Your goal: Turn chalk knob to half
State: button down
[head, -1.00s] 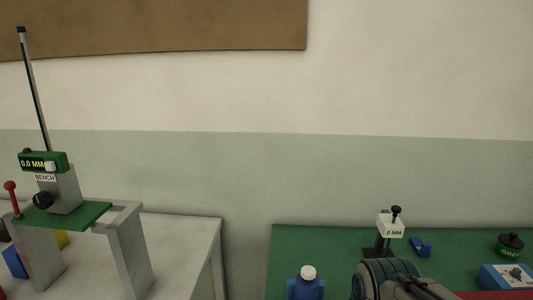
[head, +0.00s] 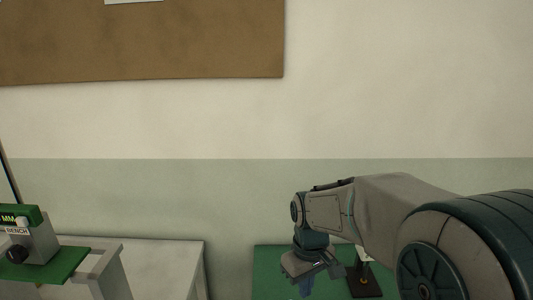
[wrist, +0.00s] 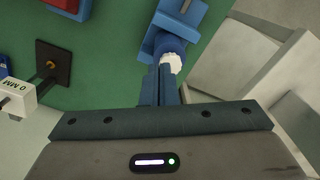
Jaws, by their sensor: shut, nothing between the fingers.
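A chalk-white knob (wrist: 171,62) on a blue fixture (wrist: 168,25) shows in the wrist view, just ahead of the fingertips and partly covered by them. My gripper (wrist: 158,72) is shut, its two dark fingers together with nothing between them. Its tips look very close to or against the knob; I cannot tell if they touch. In the head view my gripper (head: 305,282) hangs down over the green table top, and the knob is hidden there. No scale on the fixture can be read.
A white block gauge marked 0 MM (wrist: 14,97) on a dark base (wrist: 53,64) stands left in the wrist view. The green table top (head: 270,268) is beside a pale bench (head: 165,262). The bench device (head: 38,245) stands far left.

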notch_tip(320, 180, down, 7)
jog(key=b, duration=0.5)
jog(key=shift+w+a+r, duration=0.1)
jog(key=shift+w+a, duration=0.15)
jog(key=shift+a, duration=0.2)
dwell(0.7)
jog(key=shift+s+a, duration=0.3)
jog(key=shift+a, duration=0.05)
dwell(0.3)
jog(key=shift+s+a, duration=0.15)
jog(key=shift+a, duration=0.15)
jog(key=shift+a, duration=0.15)
jog(key=shift+s, duration=0.15)
dwell(0.4)
